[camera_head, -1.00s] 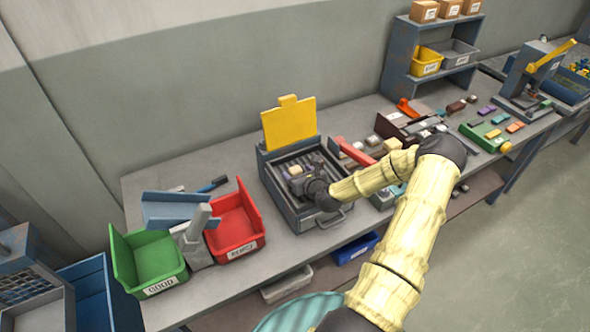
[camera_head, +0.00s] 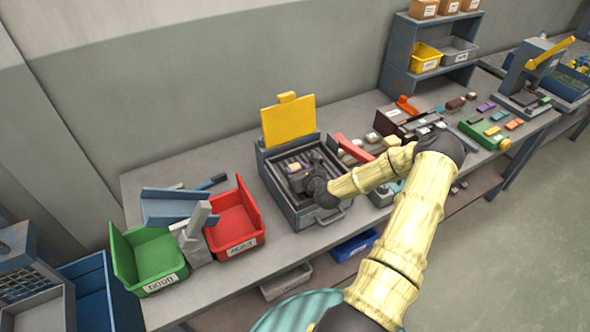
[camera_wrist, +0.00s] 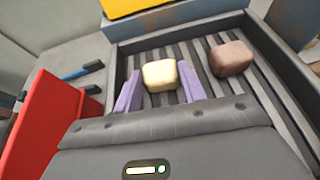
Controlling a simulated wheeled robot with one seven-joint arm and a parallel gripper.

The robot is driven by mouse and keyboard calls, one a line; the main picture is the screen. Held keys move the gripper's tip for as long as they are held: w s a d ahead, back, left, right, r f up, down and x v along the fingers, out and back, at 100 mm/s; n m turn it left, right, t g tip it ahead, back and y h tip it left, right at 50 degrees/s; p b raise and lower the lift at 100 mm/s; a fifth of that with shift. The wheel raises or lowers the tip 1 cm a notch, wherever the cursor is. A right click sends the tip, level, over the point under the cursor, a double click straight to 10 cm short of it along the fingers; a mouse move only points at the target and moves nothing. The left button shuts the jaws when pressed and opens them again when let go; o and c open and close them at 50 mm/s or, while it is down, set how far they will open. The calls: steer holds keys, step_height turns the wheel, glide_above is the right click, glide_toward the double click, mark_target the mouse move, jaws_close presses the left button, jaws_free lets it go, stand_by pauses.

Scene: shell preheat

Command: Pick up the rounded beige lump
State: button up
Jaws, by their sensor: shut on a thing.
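The rounded beige lump (camera_wrist: 160,75) sits between the two purple fingers of my gripper (camera_wrist: 159,90) in the wrist view. My gripper is shut on it, with a finger at its left and right sides. The lump is over the slatted bed of the open grey box (camera_wrist: 118,62); I cannot tell whether it still touches the slats. In the head view my gripper (camera_head: 298,178) is down inside the grey box (camera_head: 308,217), and my wrist hides most of the lump.
A brownish-pink lump (camera_wrist: 231,58) lies on the slats to the right. The box's yellow lid (camera_head: 289,121) stands open behind. A red bin (camera_head: 234,222) and a green bin (camera_head: 150,262) stand to the left. A red flap (camera_head: 357,150) is close on the right.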

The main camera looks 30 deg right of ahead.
step_height(320, 180, up, 10)
steer(key=b, duration=0.1)
steer(key=shift+b, duration=0.4)
steer(key=shift+a, duration=0.1)
stand_by(0.5)
